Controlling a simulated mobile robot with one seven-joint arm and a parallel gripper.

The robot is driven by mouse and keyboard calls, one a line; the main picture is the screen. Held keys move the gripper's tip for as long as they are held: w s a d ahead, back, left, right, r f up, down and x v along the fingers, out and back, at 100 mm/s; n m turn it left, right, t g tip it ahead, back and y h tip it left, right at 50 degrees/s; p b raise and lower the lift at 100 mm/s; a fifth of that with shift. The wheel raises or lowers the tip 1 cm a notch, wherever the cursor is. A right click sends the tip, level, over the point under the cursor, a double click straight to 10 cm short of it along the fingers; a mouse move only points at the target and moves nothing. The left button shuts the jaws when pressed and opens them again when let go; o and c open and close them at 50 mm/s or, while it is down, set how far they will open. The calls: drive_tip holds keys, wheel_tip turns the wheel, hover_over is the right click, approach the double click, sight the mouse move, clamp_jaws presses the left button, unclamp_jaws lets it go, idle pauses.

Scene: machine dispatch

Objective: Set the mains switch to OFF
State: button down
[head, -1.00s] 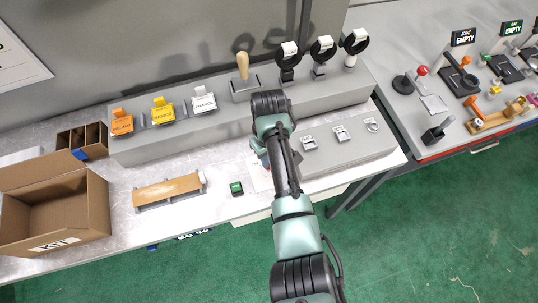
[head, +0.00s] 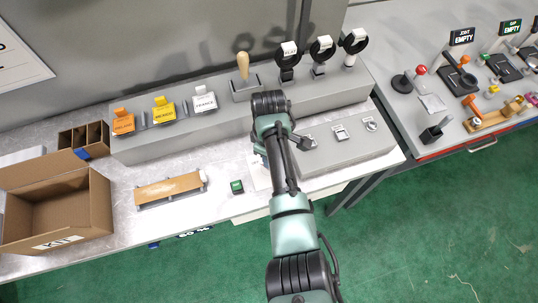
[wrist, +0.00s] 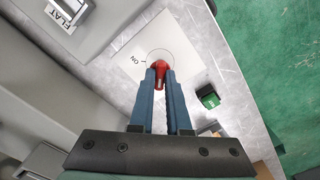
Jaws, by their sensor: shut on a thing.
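The mains switch (wrist: 158,66) shows in the wrist view as a red handle on a round base. It sits on a white plate (wrist: 188,64), with the word ON printed beside the base. My gripper (wrist: 159,78) is shut on the red handle, a blue finger on each side of it. Part of the switch is hidden between the fingers, and no OFF mark can be made out. In the head view my arm covers the switch and the gripper; only a bit of the white plate (head: 257,174) shows beside the arm.
A green-topped button (head: 237,187) stands left of the plate, near the table's front edge. A low grey box with small switches (head: 345,150) is close on the right. A raised grey console (head: 215,120) runs behind. A cardboard box (head: 60,205) stands at the left.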

drive_tip(key=c, duration=0.9)
unclamp_jaws()
wheel_tip(320, 180, up, 13)
drive_tip(key=shift+r+b, duration=0.1)
drive_tip(key=shift+b, duration=0.65)
